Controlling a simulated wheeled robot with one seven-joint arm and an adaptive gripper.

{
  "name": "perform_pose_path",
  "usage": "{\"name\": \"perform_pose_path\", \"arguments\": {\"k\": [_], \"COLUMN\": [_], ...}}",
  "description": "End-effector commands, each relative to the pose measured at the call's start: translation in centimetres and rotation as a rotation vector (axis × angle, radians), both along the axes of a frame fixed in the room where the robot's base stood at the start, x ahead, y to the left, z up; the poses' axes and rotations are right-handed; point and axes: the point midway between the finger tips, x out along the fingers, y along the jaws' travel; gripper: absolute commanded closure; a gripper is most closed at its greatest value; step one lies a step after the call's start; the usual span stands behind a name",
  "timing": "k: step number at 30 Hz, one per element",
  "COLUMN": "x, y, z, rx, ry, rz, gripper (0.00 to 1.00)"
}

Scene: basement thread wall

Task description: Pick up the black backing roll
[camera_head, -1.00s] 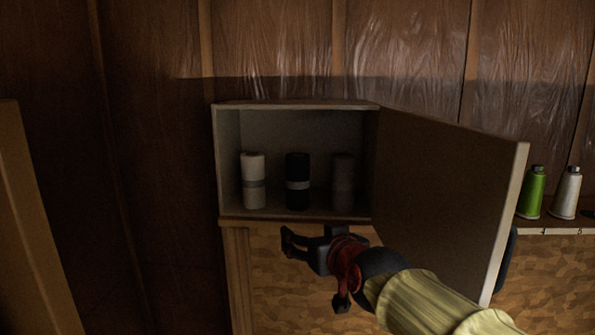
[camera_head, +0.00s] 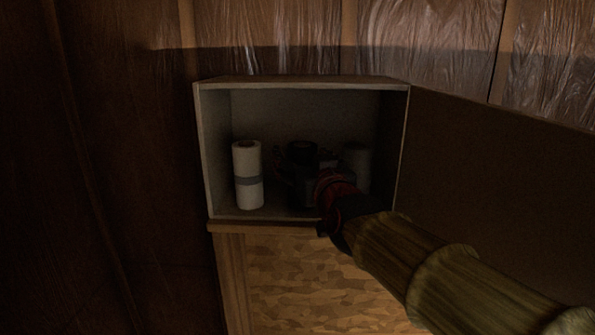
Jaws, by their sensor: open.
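The black backing roll (camera_head: 301,151) stands upright inside the open cabinet (camera_head: 203,152). Only its top shows; my gripper (camera_head: 295,175) hides the rest. My gripper is inside the cabinet, open, and right in front of or around the roll. The dark picture does not show whether its fingers touch the roll.
A white roll (camera_head: 248,176) stands to the left of my gripper. A grey roll (camera_head: 357,163) stands to the right, partly hidden by my arm. The open cabinet door (camera_head: 490,165) stands to the right of my arm. The cabinet sides are close around.

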Motion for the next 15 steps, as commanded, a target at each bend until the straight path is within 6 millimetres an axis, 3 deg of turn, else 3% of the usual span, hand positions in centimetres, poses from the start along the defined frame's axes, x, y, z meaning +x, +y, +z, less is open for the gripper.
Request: {"name": "perform_pose_path", "arguments": {"k": [11, 15], "x": [3.5, 5.7], "y": [0.6, 0.6], "z": [0.2, 0.5], "rx": [-0.001, -0.002], "ry": [0.001, 0.003], "rz": [-0.001, -0.001], "gripper": [0.3, 0.3]}}
